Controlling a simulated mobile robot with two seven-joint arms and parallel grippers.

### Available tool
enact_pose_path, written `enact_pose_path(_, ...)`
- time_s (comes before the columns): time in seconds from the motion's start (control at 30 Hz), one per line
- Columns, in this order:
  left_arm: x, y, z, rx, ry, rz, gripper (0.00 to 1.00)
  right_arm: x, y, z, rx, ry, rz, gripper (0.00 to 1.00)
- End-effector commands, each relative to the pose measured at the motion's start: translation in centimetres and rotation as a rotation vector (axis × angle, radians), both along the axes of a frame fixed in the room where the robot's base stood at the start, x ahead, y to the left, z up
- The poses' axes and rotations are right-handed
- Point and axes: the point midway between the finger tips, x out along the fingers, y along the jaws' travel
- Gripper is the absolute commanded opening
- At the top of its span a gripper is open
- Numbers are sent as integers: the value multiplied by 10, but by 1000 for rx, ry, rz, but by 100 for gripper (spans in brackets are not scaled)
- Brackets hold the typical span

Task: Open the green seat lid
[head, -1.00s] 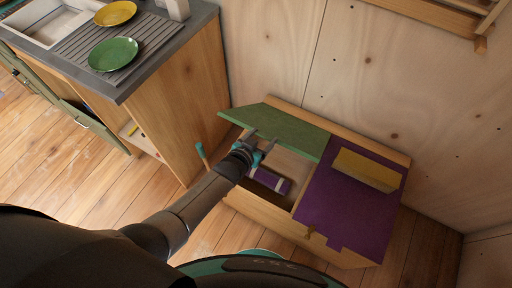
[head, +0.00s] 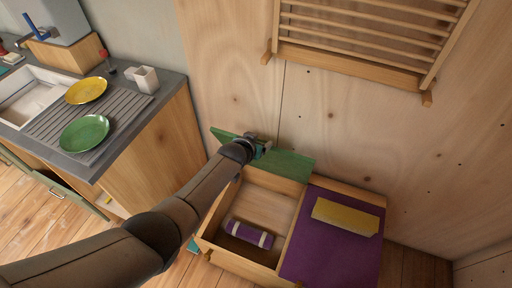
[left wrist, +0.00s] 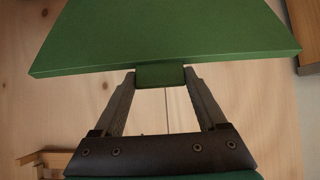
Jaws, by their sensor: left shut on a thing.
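The green seat lid (head: 288,162) stands raised at the back of the wooden seat box (head: 212,237), near the plywood wall. My left gripper (head: 256,147) is at the lid's upper edge. In the left wrist view the lid (left wrist: 165,38) fills the top, and the fingers of my left gripper (left wrist: 160,78) are shut on a small green tab on its edge. The left compartment below is open. A purple roll with pale bands (head: 249,234) lies inside it. My right gripper is in neither view.
A purple lid (head: 325,252) covers the right half of the box, with a yellow block (head: 346,216) on it. A counter with a green plate (head: 84,133) and a yellow plate (head: 87,90) stands left. A wooden rack (head: 365,40) hangs on the wall above.

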Motion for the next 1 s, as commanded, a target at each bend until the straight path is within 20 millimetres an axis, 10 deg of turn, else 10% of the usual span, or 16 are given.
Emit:
enact_pose_path(0.4, 6, -4, 8, -9, -18, -2, 0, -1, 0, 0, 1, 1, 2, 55)
enact_pose_path(0.43, 6, -4, 8, -9, -18, -2, 77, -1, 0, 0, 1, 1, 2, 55)
enact_pose_path(0.63, 4, -2, 5, -5, -10, -2, 100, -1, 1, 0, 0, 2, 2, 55)
enact_pose_path(1.0, -1, 0, 6, -3, -4, 0, 100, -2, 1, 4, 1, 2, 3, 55)
